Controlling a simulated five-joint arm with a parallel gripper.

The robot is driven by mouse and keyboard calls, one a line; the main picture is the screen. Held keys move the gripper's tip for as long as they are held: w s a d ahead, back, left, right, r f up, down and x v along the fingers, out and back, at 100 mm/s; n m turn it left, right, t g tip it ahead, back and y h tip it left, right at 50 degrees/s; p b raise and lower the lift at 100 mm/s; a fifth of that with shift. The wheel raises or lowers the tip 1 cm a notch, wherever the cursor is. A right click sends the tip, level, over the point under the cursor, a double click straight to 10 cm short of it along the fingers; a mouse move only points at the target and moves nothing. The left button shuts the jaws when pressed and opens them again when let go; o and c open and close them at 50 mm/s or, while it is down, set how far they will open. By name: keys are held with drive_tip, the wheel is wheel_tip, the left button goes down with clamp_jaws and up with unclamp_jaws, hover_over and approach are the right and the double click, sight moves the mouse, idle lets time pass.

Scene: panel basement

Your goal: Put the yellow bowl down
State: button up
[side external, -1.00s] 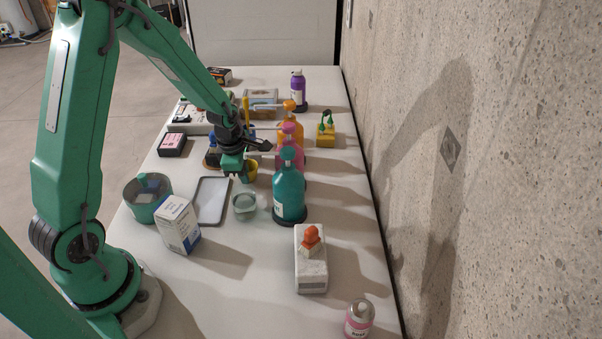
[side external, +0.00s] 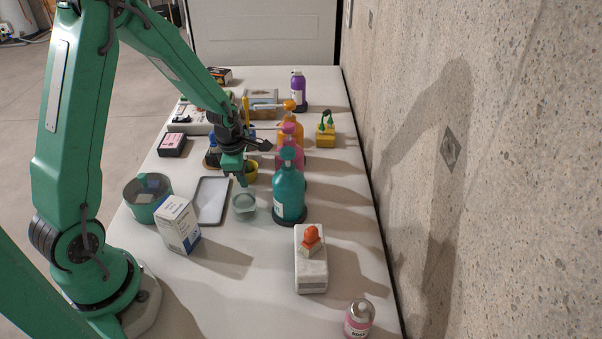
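The yellow bowl (side external: 252,171) shows just right of and partly behind my gripper (side external: 243,181) in the side external view. The gripper hides part of the bowl. My gripper points down over the middle of the table, with its fingertips just beyond a small clear glass bowl (side external: 244,203). The fingers are small here, and I cannot tell whether they are shut on the yellow bowl's rim or apart from it. I also cannot tell whether the bowl touches the table.
A teal pump bottle (side external: 289,192) stands close on the right, with pink (side external: 287,150) and orange bottles behind it. A grey tray (side external: 211,200), a white box (side external: 178,224) and a green pot (side external: 147,196) are to the left. The near table middle is clear.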

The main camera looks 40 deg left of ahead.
drive_tip(key=v, duration=1.2)
idle(0.6)
drive_tip(key=s+d+r+m+t, duration=0.1)
drive_tip(key=s+d+r+m, duration=0.3)
drive_tip(key=m, duration=0.9)
drive_tip(key=s+d+r+m+t, duration=0.2)
drive_tip(key=s+d+r+m, duration=0.3)
drive_tip(key=s+r+m, duration=0.3)
drive_tip(key=shift+s+d+m+h, duration=0.25)
drive_tip(key=shift+s+m, duration=1.25)
drive_tip(key=shift+m, duration=1.1)
drive_tip(key=o, duration=0.8)
